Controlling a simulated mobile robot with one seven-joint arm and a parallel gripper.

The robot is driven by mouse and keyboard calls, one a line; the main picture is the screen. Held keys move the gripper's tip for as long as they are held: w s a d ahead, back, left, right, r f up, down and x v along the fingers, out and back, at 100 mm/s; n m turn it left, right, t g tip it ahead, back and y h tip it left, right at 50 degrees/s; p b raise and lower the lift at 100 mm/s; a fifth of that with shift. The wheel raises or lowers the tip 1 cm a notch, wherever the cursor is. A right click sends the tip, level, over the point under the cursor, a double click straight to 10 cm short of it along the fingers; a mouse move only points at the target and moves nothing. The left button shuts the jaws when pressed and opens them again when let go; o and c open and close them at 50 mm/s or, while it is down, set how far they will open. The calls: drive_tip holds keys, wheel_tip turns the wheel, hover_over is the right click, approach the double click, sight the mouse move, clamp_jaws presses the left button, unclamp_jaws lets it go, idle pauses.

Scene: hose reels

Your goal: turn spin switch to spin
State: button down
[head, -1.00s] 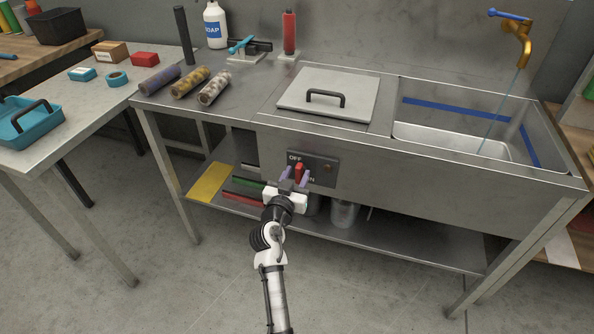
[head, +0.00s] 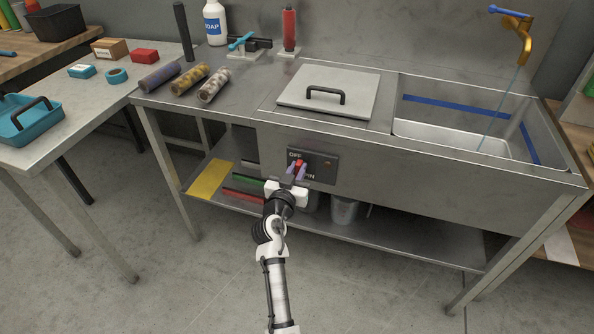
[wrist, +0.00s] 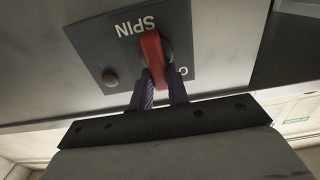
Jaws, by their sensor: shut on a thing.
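The spin switch is a red lever knob (head: 299,164) on a dark panel (head: 325,170) on the front of the steel sink bench. The panel is marked OFF at upper left and SPIN below, partly covered by my gripper. My gripper (head: 297,170) is at the switch, its purple fingers closed on the red knob. In the wrist view, which shows the panel upside down, the fingers (wrist: 161,80) grip the end of the red knob (wrist: 153,55) near the partly hidden OFF label. The knob's other end lies by the SPIN label.
A small round brown button (wrist: 110,77) is on the same panel. A lower shelf (head: 400,236) with a metal bucket (head: 345,211) lies beneath. A lid (head: 330,95) and sink basin (head: 470,120) are above. The floor in front is clear.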

drive_tip(key=shift+w+a+f+n+p, duration=0.1)
drive_tip(key=shift+a+f+n+p, duration=0.25)
drive_tip(key=shift+n, duration=2.6)
drive_tip(key=shift+w+a+f+n+p, duration=0.1)
drive_tip(key=shift+a+f+n+p, duration=0.25)
drive_tip(key=shift+n, duration=2.55)
drive_tip(key=shift+w+a+f+n+p, duration=0.15)
drive_tip(key=shift+f+n+p, duration=0.25)
drive_tip(key=shift+n, duration=2.55)
drive_tip(key=shift+s, duration=0.1)
drive_tip(key=c, duration=1.4)
unclamp_jaws()
drive_tip(key=shift+o, duration=0.2)
drive_tip(key=shift+a, duration=0.1)
